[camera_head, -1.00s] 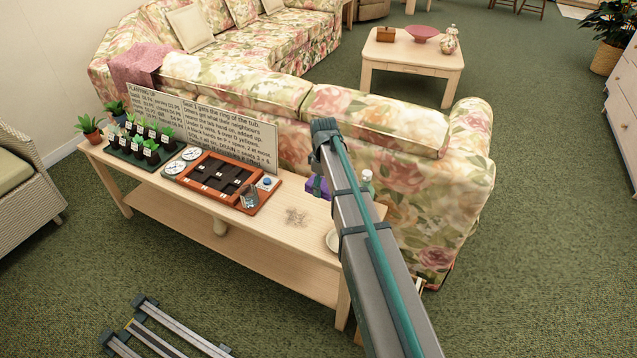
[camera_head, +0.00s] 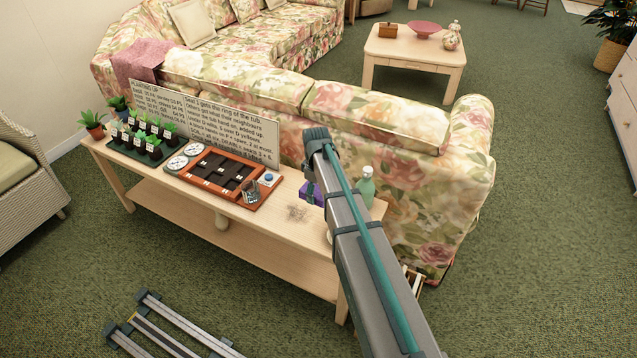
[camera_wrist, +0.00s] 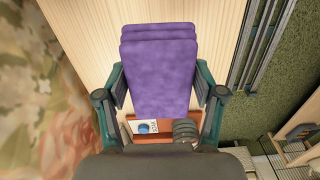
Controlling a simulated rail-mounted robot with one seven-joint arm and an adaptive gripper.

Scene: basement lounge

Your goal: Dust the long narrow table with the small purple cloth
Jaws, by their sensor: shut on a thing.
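The long narrow table (camera_head: 272,240) is pale wood with a lower shelf, standing behind the floral sofa. A greyish dust patch (camera_head: 297,212) lies on its top, right of the game board. My gripper (camera_wrist: 160,78) is shut on the small purple cloth (camera_wrist: 160,60), a folded pad between its two fingers. In the head view the cloth (camera_head: 307,193) shows just beyond the dust patch, partly hidden by my arm. I cannot tell whether it touches the tabletop. The fingers are hidden in the head view.
On the table stand a red-framed game board (camera_head: 219,176), a glass (camera_head: 252,189), a text panel (camera_head: 215,125), potted seedlings (camera_head: 143,138) and a green bottle (camera_head: 366,186) close to my arm. The floral sofa (camera_head: 400,150) backs the table.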

